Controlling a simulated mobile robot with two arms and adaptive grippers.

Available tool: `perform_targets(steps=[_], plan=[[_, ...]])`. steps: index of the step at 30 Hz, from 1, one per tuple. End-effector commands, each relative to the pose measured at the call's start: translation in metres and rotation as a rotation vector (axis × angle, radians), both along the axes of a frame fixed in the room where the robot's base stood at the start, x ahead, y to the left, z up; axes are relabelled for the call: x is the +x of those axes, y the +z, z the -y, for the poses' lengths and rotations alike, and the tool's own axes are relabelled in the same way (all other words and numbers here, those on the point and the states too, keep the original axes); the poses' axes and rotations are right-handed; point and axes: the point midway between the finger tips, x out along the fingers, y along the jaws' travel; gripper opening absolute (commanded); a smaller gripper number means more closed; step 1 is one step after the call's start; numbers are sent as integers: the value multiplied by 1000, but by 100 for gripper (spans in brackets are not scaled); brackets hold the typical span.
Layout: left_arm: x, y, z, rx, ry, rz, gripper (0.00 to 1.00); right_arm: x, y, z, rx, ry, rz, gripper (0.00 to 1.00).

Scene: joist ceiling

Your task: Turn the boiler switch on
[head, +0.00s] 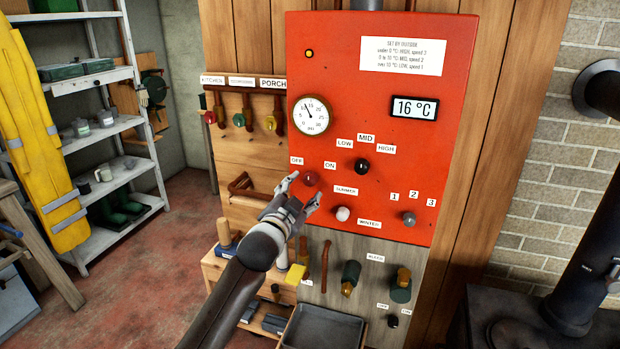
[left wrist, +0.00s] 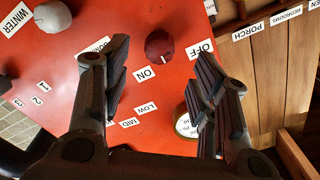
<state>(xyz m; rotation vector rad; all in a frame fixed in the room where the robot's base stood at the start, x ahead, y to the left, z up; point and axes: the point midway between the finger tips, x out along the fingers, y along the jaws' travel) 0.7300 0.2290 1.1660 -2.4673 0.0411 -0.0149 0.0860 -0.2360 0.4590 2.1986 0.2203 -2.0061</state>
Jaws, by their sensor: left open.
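The red boiler panel (head: 455,110) stands on a wooden wall and carries a round red switch knob (head: 311,178) between the labels OFF, at its upper left, and ON, at its upper right. The knob also shows in the left wrist view (left wrist: 159,44); which label it points to is too small to tell surely. My left gripper (head: 306,187) is open just in front of the knob. In the left wrist view the knob appears between its two spread fingers (left wrist: 161,55), with no clear contact. My right gripper is not in view.
Close by are a black LOW/MID/HIGH knob (head: 361,166), a white SUMMER/WINTER knob (head: 343,214), a grey 1-2-3 knob (head: 409,219) and a round gauge (head: 311,115). The display (head: 413,107) reads 16 °C. Pipes and valves sit below and left; a black stove pipe (head: 585,240) stands right.

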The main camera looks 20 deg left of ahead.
Motion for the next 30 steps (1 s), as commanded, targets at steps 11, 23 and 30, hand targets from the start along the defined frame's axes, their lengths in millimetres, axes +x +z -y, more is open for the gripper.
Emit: perform_targets(steps=[11,23,30], plan=[[51,1,2,-1,0,0,54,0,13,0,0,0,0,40],[66,-1,3,0,-1,-1,54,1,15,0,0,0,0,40],[66,-1,3,-1,-1,-1,44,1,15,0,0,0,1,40]])
